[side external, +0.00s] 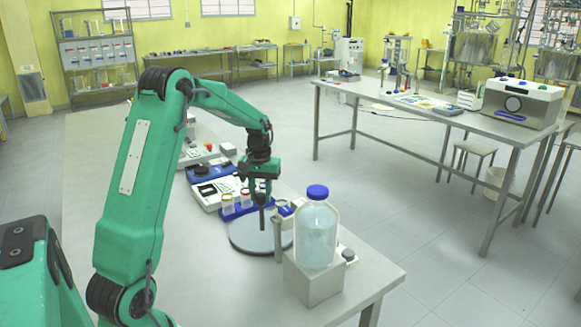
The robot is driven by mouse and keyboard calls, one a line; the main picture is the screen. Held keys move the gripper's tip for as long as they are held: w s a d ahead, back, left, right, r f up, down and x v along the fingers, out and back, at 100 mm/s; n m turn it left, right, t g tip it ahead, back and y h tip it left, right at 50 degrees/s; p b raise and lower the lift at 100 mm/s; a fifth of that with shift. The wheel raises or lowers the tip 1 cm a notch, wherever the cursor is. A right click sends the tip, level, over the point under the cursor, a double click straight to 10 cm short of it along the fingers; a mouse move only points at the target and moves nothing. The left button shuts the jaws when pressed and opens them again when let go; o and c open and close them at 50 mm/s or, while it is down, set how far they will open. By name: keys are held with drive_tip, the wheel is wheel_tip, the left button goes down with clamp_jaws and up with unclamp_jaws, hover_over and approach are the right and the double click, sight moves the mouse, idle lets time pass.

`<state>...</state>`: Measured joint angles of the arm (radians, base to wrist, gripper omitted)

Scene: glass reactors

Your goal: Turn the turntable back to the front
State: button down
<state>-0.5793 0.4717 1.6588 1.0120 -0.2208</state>
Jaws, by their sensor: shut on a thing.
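The turntable (243,240) is a round grey disc with a dark rim, lying on the table in front of my arm. My gripper (262,196) points down over it. It is shut on a dark upright peg (262,216) that stands over the disc. The peg's foot looks close to the disc, but I cannot tell exactly where it meets it. A bottle on a block and a grey post hide the disc's right edge.
A clear bottle with a blue cap (317,230) stands on a grey block (313,283) right of the turntable. A blue rack of vials (238,208) and a blue-and-white instrument (207,191) are just behind. The table's front left is clear.

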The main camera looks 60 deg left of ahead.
drive_tip(key=shift+r, duration=0.15)
drive_tip(key=c, duration=1.1)
unclamp_jaws()
drive_tip(key=shift+o, duration=0.2)
drive_tip(key=shift+r, duration=3.85)
drive_tip(key=shift+d+r, duration=0.25)
drive_tip(key=shift+d, duration=0.15)
drive_tip(key=s+d+r+m+t, duration=0.1)
drive_tip(key=s+d+r+m, duration=0.2)
drive_tip(key=d, duration=0.5)
drive_tip(key=s+d+r+m+t, duration=0.2)
drive_tip(key=s+d+r, duration=0.2)
drive_tip(key=d, duration=0.4)
drive_tip(key=s+d+f+m+t, duration=0.2)
drive_tip(key=s+d+f+m, duration=0.1)
drive_tip(key=s+d, duration=0.6)
drive_tip(key=shift+s+d+m+t, duration=0.35)
drive_tip(key=shift+s+m, duration=0.25)
drive_tip(key=shift+s, duration=0.45)
